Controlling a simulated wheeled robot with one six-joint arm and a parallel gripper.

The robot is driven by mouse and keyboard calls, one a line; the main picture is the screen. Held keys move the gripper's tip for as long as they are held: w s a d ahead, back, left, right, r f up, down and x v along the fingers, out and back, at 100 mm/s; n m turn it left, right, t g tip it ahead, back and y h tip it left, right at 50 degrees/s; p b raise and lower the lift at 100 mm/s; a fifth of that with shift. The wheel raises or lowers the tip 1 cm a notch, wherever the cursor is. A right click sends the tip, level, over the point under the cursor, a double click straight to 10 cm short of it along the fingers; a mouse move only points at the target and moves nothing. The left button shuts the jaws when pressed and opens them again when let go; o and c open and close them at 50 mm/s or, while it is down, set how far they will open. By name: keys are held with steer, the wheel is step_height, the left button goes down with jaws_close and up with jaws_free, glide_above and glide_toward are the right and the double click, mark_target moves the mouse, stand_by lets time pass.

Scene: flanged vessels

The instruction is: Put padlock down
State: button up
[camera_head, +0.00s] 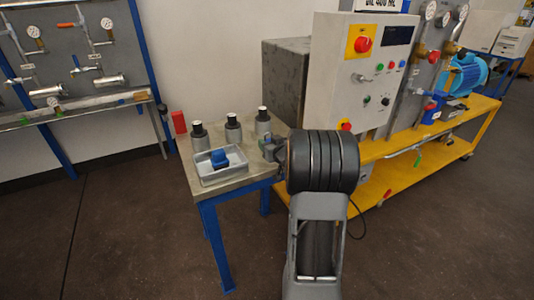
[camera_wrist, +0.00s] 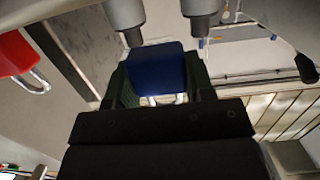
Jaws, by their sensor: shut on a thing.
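A blue padlock (camera_wrist: 158,73) is between the two dark fingers of my gripper (camera_wrist: 158,92) in the wrist view, with part of a pale shackle below its body. My gripper is shut on it. In the head view my gripper (camera_head: 268,149) is at the right side of the small table, largely hidden by my arm, and the held padlock cannot be made out there for certain. A blue block-like thing (camera_head: 219,159) shows in the grey tray (camera_head: 222,177); I cannot tell whether it is a separate padlock. A red padlock (camera_head: 179,122) stands at the table's back left, also in the wrist view (camera_wrist: 15,54).
Three grey flanged vessels with dark tops, left (camera_head: 200,137), middle (camera_head: 233,128) and right (camera_head: 263,121), stand behind the tray on the blue-legged table (camera_head: 238,189). A control box (camera_head: 345,80) on a yellow bench is close on the right.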

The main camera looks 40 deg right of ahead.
steer(key=shift+w+f, duration=0.15)
steer(key=shift+f, duration=0.1)
steer(key=shift+w+f+b, duration=0.15)
steer(key=shift+f+b, duration=0.1)
steer(key=shift+f, duration=0.6)
steer(key=shift+w+f+b, duration=0.1)
steer(key=shift+f+b, duration=0.15)
steer(key=shift+f, duration=0.6)
steer(key=shift+f, duration=0.2)
steer(key=o, duration=1)
steer(key=shift+c, duration=0.2)
